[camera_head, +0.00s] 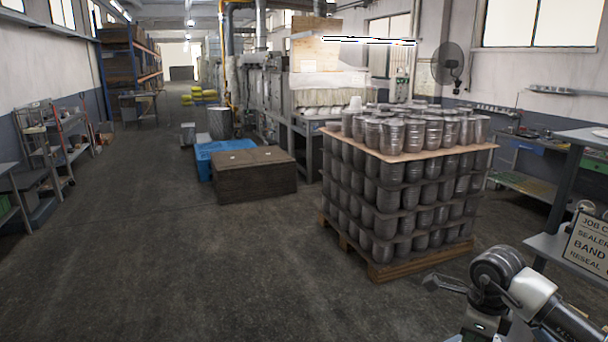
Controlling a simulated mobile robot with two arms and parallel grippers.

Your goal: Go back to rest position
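A thin tan sheet (440,154) separates the top layer from those below, and the pans on top stand loosely grouped. Part of my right arm (535,292), with a grey joint and white link, shows at the bottom right, in front of the pallet. My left arm and gripper are out of view.
A workstation with a sign (588,240) is close at the right. Shelving (52,140) lines the left wall. The floor (180,260) at left and centre is clear.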

